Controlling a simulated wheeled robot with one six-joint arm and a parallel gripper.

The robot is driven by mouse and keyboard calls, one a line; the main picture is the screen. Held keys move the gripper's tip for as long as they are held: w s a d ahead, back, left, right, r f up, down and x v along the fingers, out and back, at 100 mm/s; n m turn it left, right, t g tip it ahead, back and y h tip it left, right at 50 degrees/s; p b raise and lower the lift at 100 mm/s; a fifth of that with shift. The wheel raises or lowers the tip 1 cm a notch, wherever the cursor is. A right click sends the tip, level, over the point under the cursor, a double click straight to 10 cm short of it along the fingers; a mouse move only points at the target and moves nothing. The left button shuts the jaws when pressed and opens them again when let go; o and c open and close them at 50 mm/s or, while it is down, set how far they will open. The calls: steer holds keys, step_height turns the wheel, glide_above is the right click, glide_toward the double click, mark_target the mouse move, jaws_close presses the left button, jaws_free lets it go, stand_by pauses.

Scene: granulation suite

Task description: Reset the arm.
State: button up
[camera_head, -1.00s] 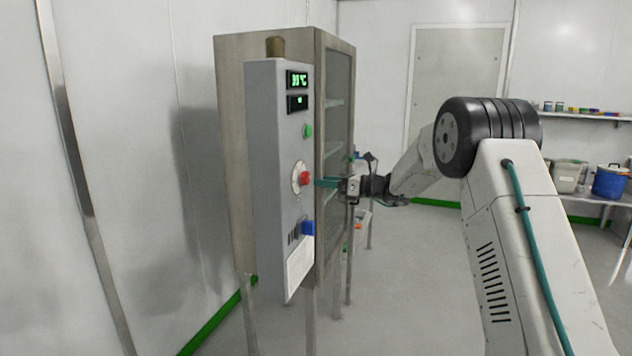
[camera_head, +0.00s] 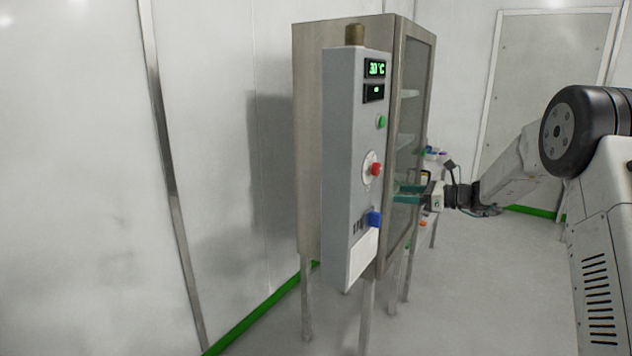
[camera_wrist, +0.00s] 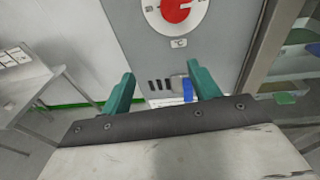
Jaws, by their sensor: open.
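My gripper (camera_head: 408,192) reaches in from the right in the head view, level with the lower part of the control panel. In the wrist view its two green fingers (camera_wrist: 155,90) are apart with nothing between them. The grey control panel (camera_head: 345,170) faces the fingers, with a red knob (camera_head: 376,169) on a white dial and a blue switch (camera_head: 375,218) lower down. In the wrist view the red knob (camera_wrist: 176,10) sits above the fingers, and the blue switch (camera_wrist: 187,90) shows partly behind the right finger.
The panel is fixed to a steel cabinet (camera_head: 308,120) on legs with a glass door (camera_head: 411,100). A wall stands close at left. In the wrist view a steel table (camera_wrist: 30,88) is at left. Open floor (camera_head: 470,300) lies at right.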

steer(key=s+a+n+g+h, duration=0.35)
steer(key=s+n, duration=0.25)
steer(key=s, duration=0.6)
steer(key=s+a+n+g+h, duration=0.25)
steer(key=s+n+g, duration=0.35)
steer(key=s, duration=0.7)
steer(key=s+d+r+n+t+h, duration=0.1)
steer(key=s+n+h, duration=0.3)
steer(key=s, duration=1)
steer(key=s+d+r+n+t+h, duration=0.1)
steer(key=s+n+h, duration=0.3)
steer(key=s+n, duration=0.4)
steer(key=s+d, duration=0.1)
steer(key=s, duration=0.6)
steer(key=shift+s+r, duration=0.25)
steer(key=shift+t, duration=0.25)
